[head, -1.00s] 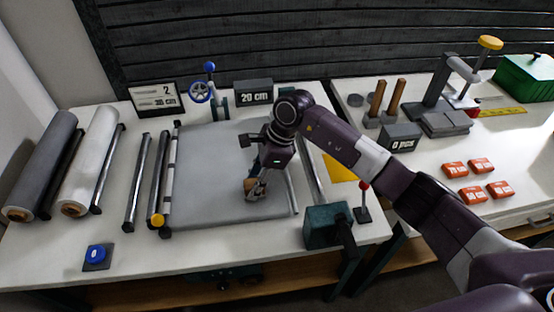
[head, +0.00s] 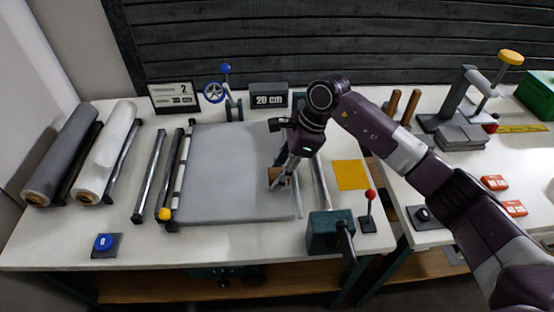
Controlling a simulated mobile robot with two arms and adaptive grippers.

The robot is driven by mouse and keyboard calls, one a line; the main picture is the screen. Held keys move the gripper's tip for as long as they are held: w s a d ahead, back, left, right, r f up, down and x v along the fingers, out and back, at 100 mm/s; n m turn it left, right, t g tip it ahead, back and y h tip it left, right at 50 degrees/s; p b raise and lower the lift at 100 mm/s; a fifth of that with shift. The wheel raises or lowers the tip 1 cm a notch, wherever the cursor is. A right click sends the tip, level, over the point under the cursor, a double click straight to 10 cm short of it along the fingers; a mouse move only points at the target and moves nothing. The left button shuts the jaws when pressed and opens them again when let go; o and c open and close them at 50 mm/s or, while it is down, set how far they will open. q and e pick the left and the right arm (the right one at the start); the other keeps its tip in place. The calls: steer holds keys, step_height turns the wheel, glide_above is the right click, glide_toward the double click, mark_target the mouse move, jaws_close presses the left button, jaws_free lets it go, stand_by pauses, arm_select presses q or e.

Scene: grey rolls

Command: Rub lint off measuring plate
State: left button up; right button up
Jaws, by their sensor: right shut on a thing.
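The grey measuring plate (head: 235,190) lies flat in the middle of the left table. My right gripper (head: 279,182) is over its right part, pointing down. It is shut on a small brown block (head: 273,175), which is at or just above the plate surface; I cannot tell whether it touches. The gripper hides part of the plate's right side. I see no distinct lint on the visible part of the plate. My left gripper is not in view.
Rollers with a yellow knob (head: 164,214) line the plate's left side; grey (head: 62,155) and white (head: 108,150) rolls lie farther left. A green box (head: 330,230) and red-knobbed lever (head: 370,197) stand front right. A yellow sheet (head: 350,175) lies right. A blue button (head: 104,243) is front left.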

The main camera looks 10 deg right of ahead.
steer(key=shift+p+v, duration=0.3)
steer(key=shift+v, duration=0.65)
steer(key=shift+a+r, duration=0.25)
steer(key=shift+r, duration=0.5)
